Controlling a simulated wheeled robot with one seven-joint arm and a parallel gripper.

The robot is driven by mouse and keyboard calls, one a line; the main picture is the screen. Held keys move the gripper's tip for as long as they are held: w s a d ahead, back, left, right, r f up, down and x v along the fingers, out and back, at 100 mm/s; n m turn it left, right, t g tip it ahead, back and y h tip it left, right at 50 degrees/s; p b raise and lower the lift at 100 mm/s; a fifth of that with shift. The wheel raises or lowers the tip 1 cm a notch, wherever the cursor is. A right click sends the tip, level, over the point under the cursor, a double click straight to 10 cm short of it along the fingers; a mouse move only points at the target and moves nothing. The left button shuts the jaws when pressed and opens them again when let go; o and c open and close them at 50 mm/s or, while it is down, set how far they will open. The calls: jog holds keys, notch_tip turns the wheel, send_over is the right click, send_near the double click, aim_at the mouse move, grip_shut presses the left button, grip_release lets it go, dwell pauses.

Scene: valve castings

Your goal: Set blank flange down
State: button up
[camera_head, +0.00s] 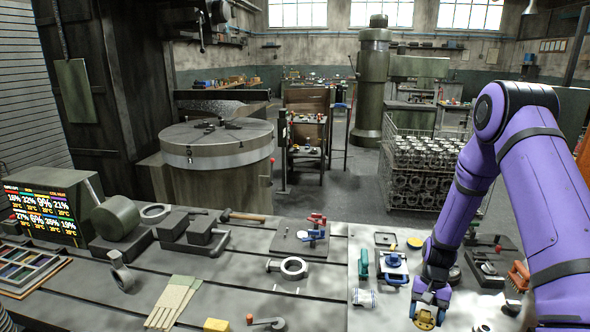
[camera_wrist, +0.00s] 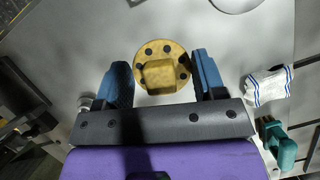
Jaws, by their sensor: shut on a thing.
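The blank flange (camera_wrist: 150,52) is a round brass-coloured disc with several dark bolt holes and a raised square boss. In the wrist view it sits between the two blue fingers of my gripper (camera_wrist: 162,78), which is shut on it. In the head view the flange (camera_head: 425,321) shows low under my gripper (camera_head: 431,298), over the pale right part of the bench (camera_head: 372,325). My fingers hide part of it there. I cannot tell whether its underside touches the surface.
A teal tool (camera_head: 363,264), a blue-and-white device (camera_head: 394,265) and a rolled white-and-blue cloth (camera_head: 364,298) lie left of my gripper. A red-brown brush (camera_head: 519,276) lies to the right. Pale surface around the flange looks clear.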

jog(key=w+a+r+n+h, duration=0.2)
jog(key=w+a+r+n, duration=0.3)
jog(key=w+a, duration=0.3)
jog(key=shift+a+r+n, duration=0.4)
jog(key=shift+a+r, duration=0.05)
jog(key=shift+r, duration=0.25)
